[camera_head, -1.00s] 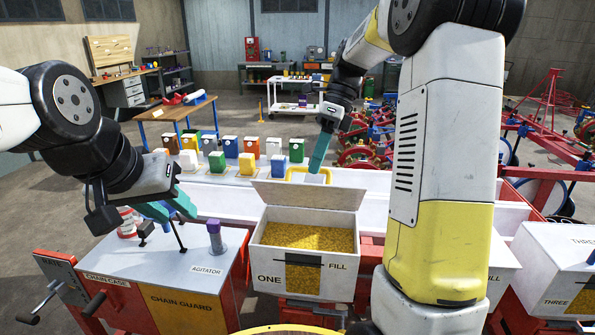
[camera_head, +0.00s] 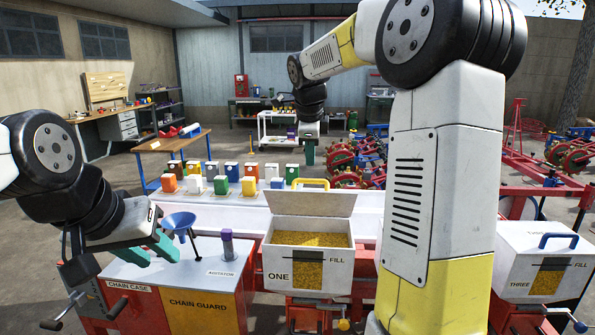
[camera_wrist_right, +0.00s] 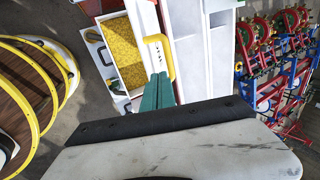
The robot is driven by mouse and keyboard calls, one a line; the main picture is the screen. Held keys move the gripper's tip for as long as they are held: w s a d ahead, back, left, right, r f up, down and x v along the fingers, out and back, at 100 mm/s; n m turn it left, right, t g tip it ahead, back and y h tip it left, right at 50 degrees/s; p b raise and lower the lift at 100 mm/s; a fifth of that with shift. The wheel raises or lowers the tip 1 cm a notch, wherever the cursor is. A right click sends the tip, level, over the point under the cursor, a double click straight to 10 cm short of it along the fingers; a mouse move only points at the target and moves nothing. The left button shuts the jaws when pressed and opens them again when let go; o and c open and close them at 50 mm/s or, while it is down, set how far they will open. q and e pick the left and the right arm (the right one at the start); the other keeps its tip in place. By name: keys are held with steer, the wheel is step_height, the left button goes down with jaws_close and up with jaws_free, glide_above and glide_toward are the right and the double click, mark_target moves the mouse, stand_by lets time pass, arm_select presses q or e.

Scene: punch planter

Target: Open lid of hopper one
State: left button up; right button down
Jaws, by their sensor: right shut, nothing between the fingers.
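Hopper one (camera_head: 276,268) is a white box with yellow grain (camera_head: 310,240) inside and "ONE" and "FILL" on its front. Its white lid (camera_head: 312,203) stands raised at the back edge, so the box is open. The yellow lid handle (camera_head: 312,184) shows above the lid's top edge, and also in the right wrist view (camera_wrist_right: 168,62). My right gripper (camera_head: 308,160) is shut and empty, above and behind the lid. In the right wrist view its green fingertips (camera_wrist_right: 158,77) appear close beside the handle; contact cannot be told. My left gripper (camera_head: 169,250) is open, with its fingers apart.
Several coloured boxes (camera_head: 249,186) line up behind the white trough. Hopper three (camera_head: 515,268) is at the right, its lid shut. My right arm hides the hopper between.

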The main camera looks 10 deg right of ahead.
mark_target(310, 195)
steer(key=x, duration=0.9)
